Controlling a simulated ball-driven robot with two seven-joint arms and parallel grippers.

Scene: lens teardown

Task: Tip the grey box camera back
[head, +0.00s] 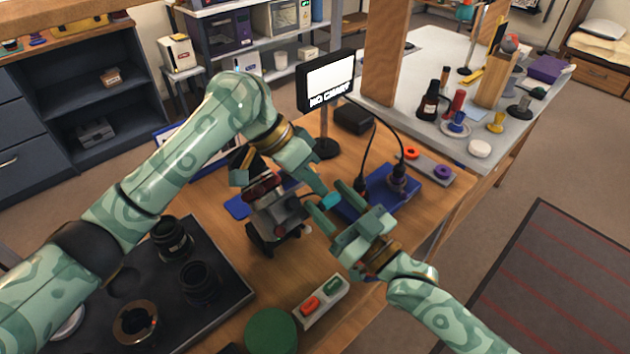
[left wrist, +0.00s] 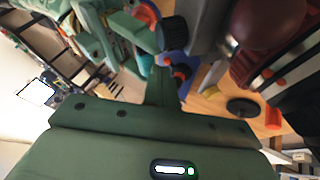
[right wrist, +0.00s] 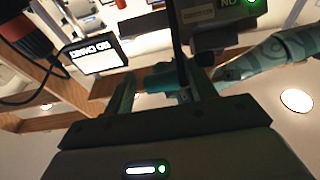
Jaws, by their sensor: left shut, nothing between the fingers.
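The grey box camera (head: 278,216) stands on the wooden table in the middle of the head view, with a dark red part at its back and black parts below. My left arm passes over it. My left gripper (head: 323,194) is shut and empty just right of the camera; its shut fingers also show in the left wrist view (left wrist: 163,85). My right gripper (head: 332,206) is open right of the camera. A teal piece (right wrist: 165,78) shows between its fingers in the right wrist view, seemingly at my left gripper's tip. I cannot tell whether either gripper touches the camera.
A blue tray (head: 410,186) with a cabled dark part lies to the right. A dark mat (head: 228,283) with several lens parts lies left. A button box (head: 320,300) and green disc (head: 271,332) sit in front.

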